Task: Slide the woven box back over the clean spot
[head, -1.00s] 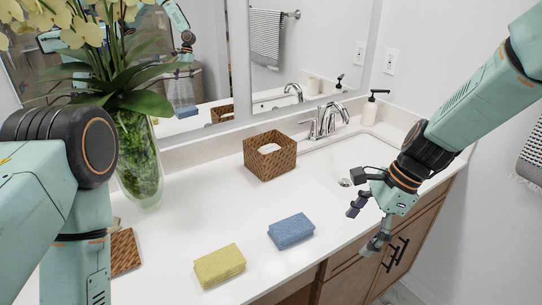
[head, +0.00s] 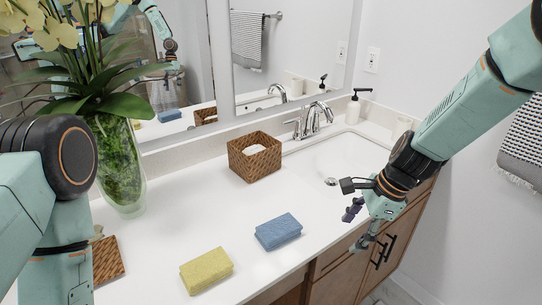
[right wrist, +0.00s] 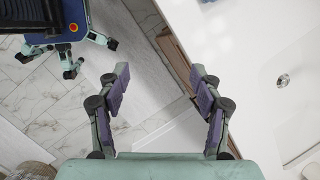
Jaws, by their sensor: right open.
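The brown woven box (head: 255,163) stands upright on the white counter, left of the sink and near the backsplash, with something white inside. No distinct clean spot can be made out on the counter. My right gripper (head: 356,230) is open and empty at the counter's front edge by the sink, to the right of and nearer than the box, not touching it. In the right wrist view its two fingers (right wrist: 160,78) are spread, with floor and the cabinet edge beyond. My left arm fills the left side of the head view; its gripper is out of the picture.
A yellow sponge-like block (head: 206,271) and a blue one (head: 278,231) lie at the counter's front. A glass vase (head: 119,165) with orchids stands left. A flat woven piece (head: 108,259) is partly behind my left arm. The sink (head: 335,165), faucet (head: 315,119) and soap dispenser (head: 355,106) are right.

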